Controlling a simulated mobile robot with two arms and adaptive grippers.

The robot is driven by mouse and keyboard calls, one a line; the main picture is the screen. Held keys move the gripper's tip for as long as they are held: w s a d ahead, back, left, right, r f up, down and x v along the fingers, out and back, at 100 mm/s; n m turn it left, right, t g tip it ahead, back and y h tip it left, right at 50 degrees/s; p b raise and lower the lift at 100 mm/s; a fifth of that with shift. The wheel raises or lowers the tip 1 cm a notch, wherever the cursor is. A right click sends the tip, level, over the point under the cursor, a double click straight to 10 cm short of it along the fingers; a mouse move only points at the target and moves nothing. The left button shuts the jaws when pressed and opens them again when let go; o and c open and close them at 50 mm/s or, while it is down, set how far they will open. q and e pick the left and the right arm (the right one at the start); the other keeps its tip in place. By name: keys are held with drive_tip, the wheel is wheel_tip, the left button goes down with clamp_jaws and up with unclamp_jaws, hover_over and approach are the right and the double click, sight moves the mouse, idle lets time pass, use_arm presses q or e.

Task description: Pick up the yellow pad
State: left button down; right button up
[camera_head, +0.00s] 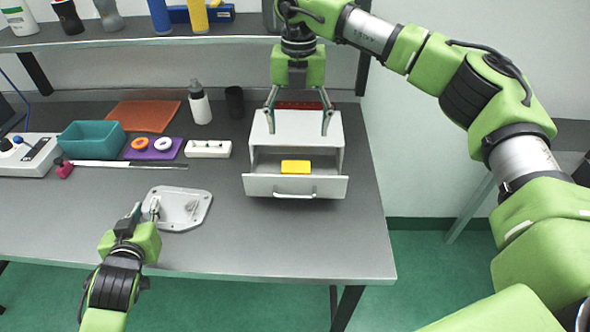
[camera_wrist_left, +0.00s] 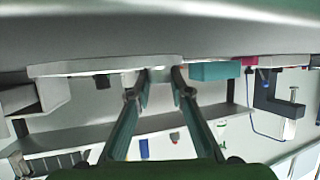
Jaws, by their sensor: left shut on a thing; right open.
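The yellow pad (camera_head: 296,167) lies in the pulled-out drawer (camera_head: 262,186) of a small white cabinet (camera_head: 312,125) on the bench. My right gripper (camera_head: 298,116) is open above the cabinet, its fingers pointing down and spread wide, behind the pad and not touching it. My left gripper (camera_head: 147,209) is at the front of the bench, shut on the left edge of a grey aluminium casting (camera_head: 187,220). In the left wrist view its fingers (camera_wrist_left: 157,82) meet at the casting's edge (camera_wrist_left: 105,66). The pad is not made out there.
Left of the cabinet are a white block (camera_head: 208,149), a purple holder with rings (camera_head: 153,149), a teal bin (camera_head: 91,141) and an orange mat (camera_head: 143,116). A white bottle (camera_head: 200,103) and dark cup (camera_head: 235,101) stand behind. A shelf (camera_head: 150,36) runs above the back.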

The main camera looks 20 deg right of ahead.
hover_over(296, 166)
drive_tip(key=f, duration=0.6)
drive_tip(key=shift+w+d+f, duration=0.1)
drive_tip(key=shift+d, duration=0.15)
drive_tip(key=shift+a+f, duration=0.15)
drive_tip(key=shift+f, duration=1.3)
drive_tip(key=shift+a+f, duration=0.1)
drive_tip(key=shift+f, duration=1.35)
drive_tip(key=c, duration=1)
